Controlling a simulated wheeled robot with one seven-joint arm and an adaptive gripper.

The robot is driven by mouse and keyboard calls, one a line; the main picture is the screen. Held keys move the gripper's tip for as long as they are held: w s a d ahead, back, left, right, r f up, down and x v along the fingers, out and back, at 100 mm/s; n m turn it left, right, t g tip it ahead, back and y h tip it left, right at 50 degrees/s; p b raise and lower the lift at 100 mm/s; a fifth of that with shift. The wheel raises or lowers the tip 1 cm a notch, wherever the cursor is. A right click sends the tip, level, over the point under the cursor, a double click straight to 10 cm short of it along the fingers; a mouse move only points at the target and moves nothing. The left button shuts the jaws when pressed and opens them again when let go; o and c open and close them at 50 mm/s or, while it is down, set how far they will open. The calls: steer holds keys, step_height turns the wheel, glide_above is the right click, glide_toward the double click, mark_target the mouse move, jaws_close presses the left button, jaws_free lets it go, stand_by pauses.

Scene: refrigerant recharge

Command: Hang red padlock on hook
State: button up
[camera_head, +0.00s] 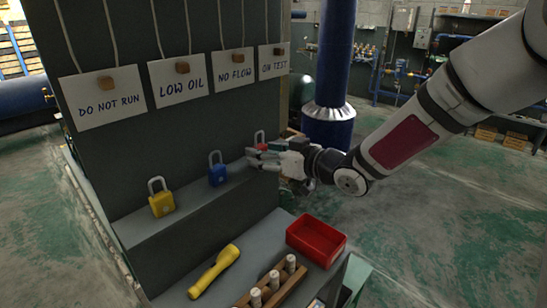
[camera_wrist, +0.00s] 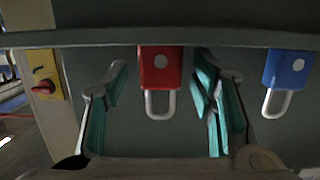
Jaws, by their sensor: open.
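The red padlock (camera_head: 260,137) stands on the grey ledge (camera_head: 175,222) of the dark panel, mostly hidden behind my gripper (camera_head: 259,155) in the head view. In the wrist view the red padlock (camera_wrist: 160,68) appears inverted, its shackle pointing down the picture. My gripper (camera_wrist: 162,75) is open, with one finger on each side of the padlock and visible gaps between. No plain hook can be made out; small wooden pegs (camera_head: 182,67) stick out over the signs on the panel.
A blue padlock (camera_head: 217,170) and a yellow padlock (camera_head: 160,199) stand farther left on the ledge. Below are a yellow flashlight (camera_head: 214,272), a red tray (camera_head: 316,240) and a wooden rack (camera_head: 273,284). Signs, such as LOW OIL (camera_head: 179,85), hang above. A blue pipe (camera_head: 333,60) rises behind.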

steer(key=c, duration=1)
steer(key=shift+r, duration=0.15)
steer(key=shift+r+p, duration=0.65)
steer(key=shift+r, duration=0.1)
steer(key=p+v, duration=0.1)
steer(key=v, duration=0.1)
steer(key=f+p+v, duration=0.1)
steer(key=v, duration=0.2)
steer(key=p+v, duration=0.2)
steer(key=v, duration=0.1)
steer(key=shift+s+d+f, duration=0.25)
steer(key=shift+d+f, duration=0.05)
steer(key=shift+f, duration=0.1)
